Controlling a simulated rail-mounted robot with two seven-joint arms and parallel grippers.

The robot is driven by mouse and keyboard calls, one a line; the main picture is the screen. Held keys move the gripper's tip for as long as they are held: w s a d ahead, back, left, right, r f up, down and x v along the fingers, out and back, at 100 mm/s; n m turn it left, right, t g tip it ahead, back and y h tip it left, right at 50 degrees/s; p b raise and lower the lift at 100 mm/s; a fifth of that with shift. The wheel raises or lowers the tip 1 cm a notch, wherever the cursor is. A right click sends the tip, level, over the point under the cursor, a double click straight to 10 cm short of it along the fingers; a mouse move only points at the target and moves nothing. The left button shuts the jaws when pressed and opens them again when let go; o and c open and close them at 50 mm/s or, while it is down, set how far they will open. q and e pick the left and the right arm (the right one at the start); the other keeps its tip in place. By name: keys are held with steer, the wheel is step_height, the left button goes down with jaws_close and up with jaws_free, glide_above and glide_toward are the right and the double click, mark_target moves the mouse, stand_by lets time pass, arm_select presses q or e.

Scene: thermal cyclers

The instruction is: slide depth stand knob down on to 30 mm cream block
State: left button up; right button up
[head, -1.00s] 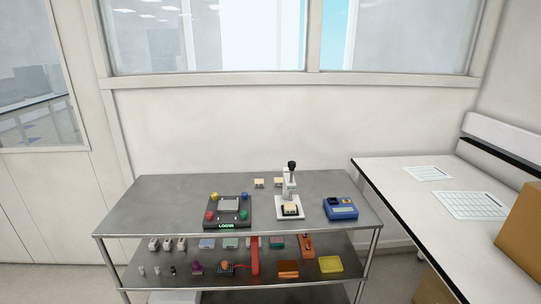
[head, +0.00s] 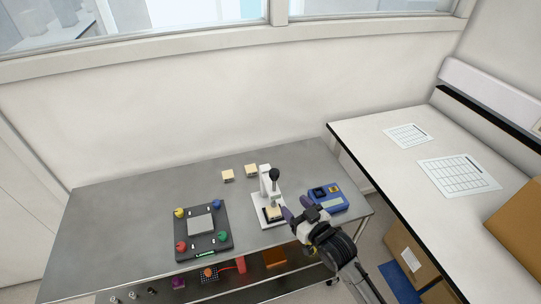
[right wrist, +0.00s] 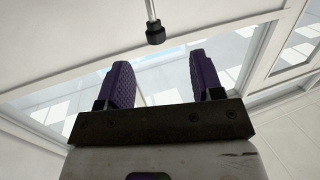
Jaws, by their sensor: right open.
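The depth stand (head: 264,184) is white and upright on the grey table. Its black knob (head: 274,174) tops the stand, above a cream block (head: 272,212) on the base. Two more cream blocks, a left one (head: 228,175) and a right one (head: 251,170), lie behind it; I cannot tell which is 30 mm. My right gripper (head: 296,208) is open, just right of the stand's base and below the knob's height in the picture. Its purple fingers (right wrist: 161,85) have nothing between them in the right wrist view. My left gripper is not in view.
A blue device (head: 328,198) stands close to the right gripper. A dark plate with coloured knobs (head: 204,246) sits left of the stand. A rod with a black end (right wrist: 155,33) shows beyond the fingers; I cannot tell what it is. The table's left part is clear.

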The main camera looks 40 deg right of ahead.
mark_target(271, 170)
steer(key=shift+t, duration=0.5)
steer(key=w+d, duration=0.1)
steer(key=w, duration=0.3)
steer(key=w+r, duration=0.1)
steer(key=w, duration=0.4)
steer(key=w+d+r, duration=0.1)
steer(key=w, duration=0.4)
steer(key=shift+w+d+r, duration=0.25)
steer(key=shift+d, duration=0.05)
jaws_close()
